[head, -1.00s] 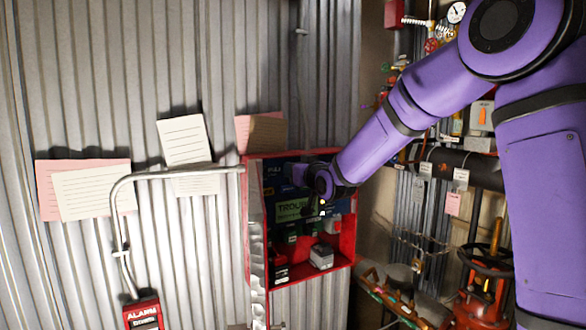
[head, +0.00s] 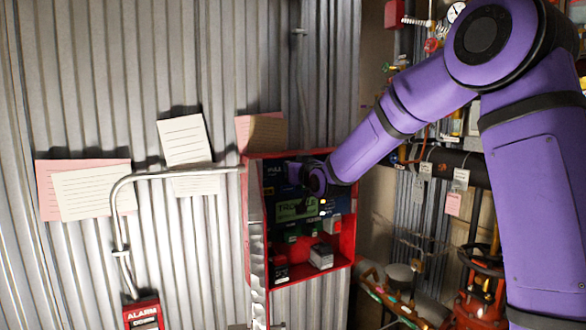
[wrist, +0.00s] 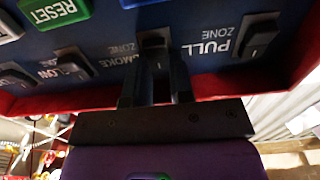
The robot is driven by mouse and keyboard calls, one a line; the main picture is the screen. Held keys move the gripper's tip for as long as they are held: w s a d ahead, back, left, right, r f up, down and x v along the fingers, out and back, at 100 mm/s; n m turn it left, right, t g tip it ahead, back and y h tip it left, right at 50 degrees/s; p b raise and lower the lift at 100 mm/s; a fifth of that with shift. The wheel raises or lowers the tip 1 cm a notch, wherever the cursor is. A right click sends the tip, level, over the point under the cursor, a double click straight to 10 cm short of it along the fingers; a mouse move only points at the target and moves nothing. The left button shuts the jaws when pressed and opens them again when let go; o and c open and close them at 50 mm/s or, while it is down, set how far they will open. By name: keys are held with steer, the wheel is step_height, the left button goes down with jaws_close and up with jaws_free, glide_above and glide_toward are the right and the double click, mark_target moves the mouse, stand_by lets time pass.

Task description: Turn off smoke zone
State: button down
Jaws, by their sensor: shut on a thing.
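The red alarm panel box (head: 342,262) is open on the corrugated wall, with a dark blue face inside. In the wrist view the panel shows upside down. The smoke zone switch (wrist: 154,40) is a black rocker beside the partly covered label "SMOKE ZONE". My gripper (wrist: 156,72) is at this switch, its two dark fingers shut on it; the fingers hide part of it. In the head view my gripper (head: 299,174) is at the upper panel face, and the switch itself is hidden or too small to tell.
The pull zone switch (wrist: 260,37) and flow zone switch (wrist: 73,64) flank the fingers. A green RESET button (wrist: 58,12) is close by. The box's red rim (wrist: 90,100) runs near the fingers. Conduit (head: 165,174) and papers are left; pipes and valves are right.

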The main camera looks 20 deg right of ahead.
steer(key=shift+s+f+t+y, duration=0.1)
steer(key=shift+f+t+y, duration=0.15)
steer(key=shift+t, duration=0.65)
steer(key=shift+s+f+t+y, duration=0.1)
steer(key=shift+f+t+y, duration=0.1)
steer(key=shift+t, duration=0.7)
steer(key=c, duration=1)
jaws_free()
steer(key=v, duration=1)
steer(key=shift+s, duration=0.35)
steer(key=shift+d, duration=0.1)
